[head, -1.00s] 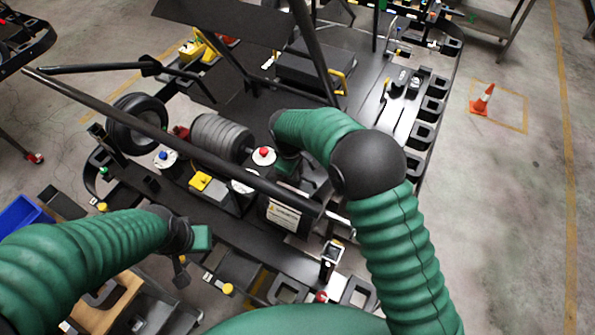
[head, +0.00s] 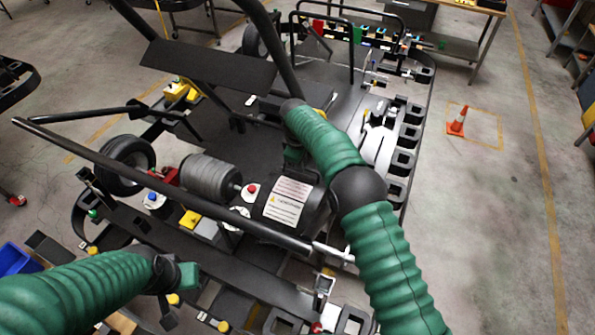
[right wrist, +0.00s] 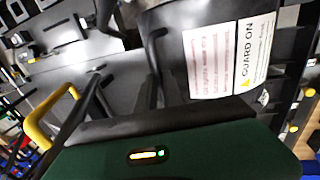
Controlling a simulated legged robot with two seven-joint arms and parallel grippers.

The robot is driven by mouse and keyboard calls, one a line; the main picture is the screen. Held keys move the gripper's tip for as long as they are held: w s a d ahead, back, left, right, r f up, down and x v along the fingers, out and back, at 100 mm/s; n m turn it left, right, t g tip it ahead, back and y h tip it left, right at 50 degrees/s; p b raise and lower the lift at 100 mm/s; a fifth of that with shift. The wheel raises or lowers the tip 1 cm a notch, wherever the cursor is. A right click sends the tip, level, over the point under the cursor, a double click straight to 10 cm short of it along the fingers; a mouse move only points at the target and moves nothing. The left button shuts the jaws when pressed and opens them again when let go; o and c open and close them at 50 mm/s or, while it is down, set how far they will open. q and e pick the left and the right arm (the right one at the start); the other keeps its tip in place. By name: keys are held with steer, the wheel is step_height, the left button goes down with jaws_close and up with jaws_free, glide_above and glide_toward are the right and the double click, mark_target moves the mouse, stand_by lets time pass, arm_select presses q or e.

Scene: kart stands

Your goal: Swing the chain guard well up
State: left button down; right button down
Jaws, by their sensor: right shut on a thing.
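The chain guard (head: 313,213) is a dark cover with a white warning label, behind the long black tube of the kart. Its label faces up towards me. In the right wrist view the guard (right wrist: 215,22) shows its "GUARD ON" label close up. My right gripper (head: 292,153) is at the guard's far side, partly hidden by its own wrist. In the right wrist view the fingers of my right gripper (right wrist: 158,88) are shut on the guard's dark edge or handle. My left gripper (head: 168,300) hangs apart from the guard at lower left; its finger opening is unclear.
A grey ribbed cylinder (head: 208,178) and a red button (head: 251,188) sit left of the guard. The long black tube (head: 165,185) crosses in front. A black flat panel (head: 208,66) stands beyond. An orange cone (head: 457,122) stands on open floor at right.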

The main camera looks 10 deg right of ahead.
arm_select(q)
steer(key=shift+r, duration=0.2)
arm_select(e)
steer(key=shift+w+d, duration=0.15)
steer(key=shift+w, duration=0.35)
